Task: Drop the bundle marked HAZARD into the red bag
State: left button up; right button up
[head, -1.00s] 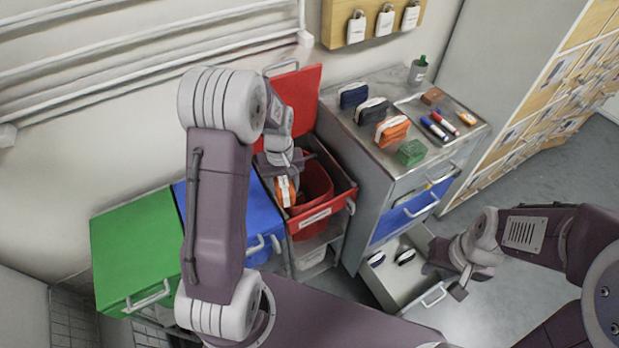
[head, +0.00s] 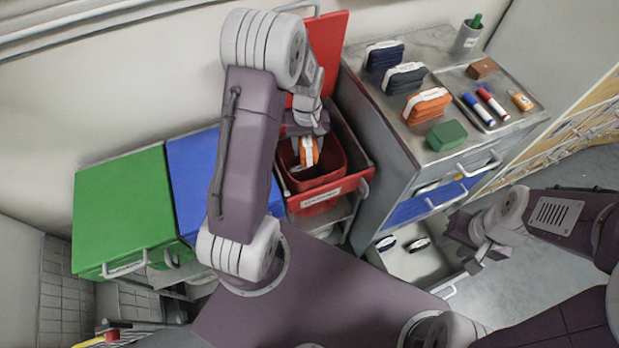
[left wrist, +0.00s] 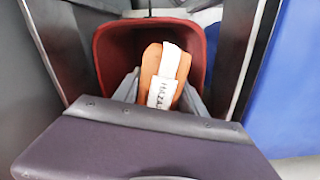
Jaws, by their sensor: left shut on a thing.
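My left gripper (head: 308,148) is shut on an orange bundle (head: 309,155) with a white label. In the left wrist view the label on this bundle (left wrist: 162,92) is partly readable as "HAZA", the rest hidden. The red bag (head: 341,160) stands open below, inside the red-lidded bin, and it also shows in the left wrist view (left wrist: 118,45). The bundle hangs over the bag's opening; its exact height is hard to tell. My right gripper (head: 468,248) is open and empty near the pulled-out lower drawer.
A blue-lidded bin (head: 190,165) and a green-lidded bin (head: 120,210) stand left, both closed. The cabinet top (head: 395,115) holds dark bundles, another orange bundle (head: 427,105), a green block (head: 446,135) and a tray (head: 505,105) of markers. The open drawer (head: 430,262) holds small dark bundles.

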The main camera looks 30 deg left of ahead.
pick_arm(q)
jog(key=shift+f, duration=0.75)
jog(key=shift+r, duration=0.1)
pick_arm(e)
jog(key=shift+f, duration=0.65)
pick_arm(q)
jog(key=o, duration=1.6)
jog(key=shift+r, duration=0.1)
notch_tip(320, 180, up, 9)
jog(key=shift+f+p, duration=0.1)
jog(key=shift+p, duration=0.8)
pick_arm(e)
notch_tip(320, 180, up, 2)
jog(key=shift+r, duration=0.1)
